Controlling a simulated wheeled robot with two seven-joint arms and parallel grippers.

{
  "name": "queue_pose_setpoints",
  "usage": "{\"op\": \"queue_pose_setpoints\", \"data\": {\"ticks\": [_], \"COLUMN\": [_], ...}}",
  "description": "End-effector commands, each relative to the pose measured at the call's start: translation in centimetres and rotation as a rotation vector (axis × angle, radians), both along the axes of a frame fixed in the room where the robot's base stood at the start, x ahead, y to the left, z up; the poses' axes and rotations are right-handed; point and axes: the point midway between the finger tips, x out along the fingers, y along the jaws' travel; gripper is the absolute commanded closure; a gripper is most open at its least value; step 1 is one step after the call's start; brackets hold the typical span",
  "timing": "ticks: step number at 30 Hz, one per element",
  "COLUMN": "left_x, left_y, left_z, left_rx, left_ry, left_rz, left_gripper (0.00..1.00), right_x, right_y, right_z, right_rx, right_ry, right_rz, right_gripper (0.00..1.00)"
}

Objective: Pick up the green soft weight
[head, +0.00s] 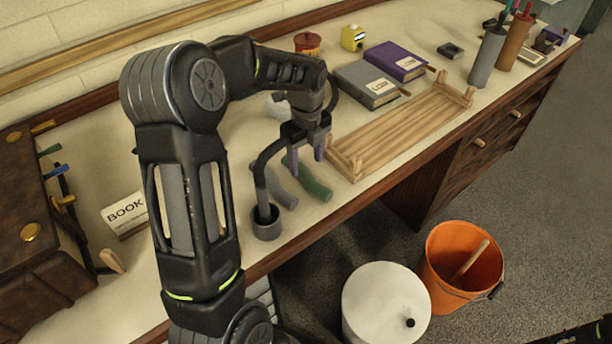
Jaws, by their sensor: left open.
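The green soft weight (315,187) lies on the pale bench top, left of the wooden rack, as a bent green shape. Its upper end is partly hidden by my gripper. A similar grey piece (282,194) lies close on its left. My left gripper (307,156) points down over the upper end of the green weight with its fingers apart and nothing seen between them. I cannot tell whether the fingers touch the weight. My right gripper is not in view.
The wooden rack (400,130) is close on the right. Books (366,84) lie behind. The bench's front edge is near; an orange bucket (450,290) stands on the floor.

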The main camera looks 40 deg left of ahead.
Motion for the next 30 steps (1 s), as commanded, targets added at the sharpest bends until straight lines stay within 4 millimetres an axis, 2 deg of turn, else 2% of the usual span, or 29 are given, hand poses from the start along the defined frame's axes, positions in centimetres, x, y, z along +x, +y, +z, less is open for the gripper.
{"op": "queue_pose_setpoints", "data": {"ticks": [8, 20, 30], "left_x": [0.0, -0.2, -0.1], "left_y": [0.0, 0.0, 0.0], "left_z": [-0.2, -5.0, -5.2], "left_rx": [-0.001, 0.0, 0.0], "left_ry": [0.001, 0.002, 0.0], "left_rz": [0.0, 0.001, 0.001], "left_gripper": [0.42, 0.42, 0.42], "right_x": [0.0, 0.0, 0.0], "right_y": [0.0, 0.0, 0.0], "right_z": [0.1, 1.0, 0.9], "right_rx": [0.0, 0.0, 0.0], "right_ry": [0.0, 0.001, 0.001], "right_rz": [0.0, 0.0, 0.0], "right_gripper": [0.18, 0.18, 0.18]}}
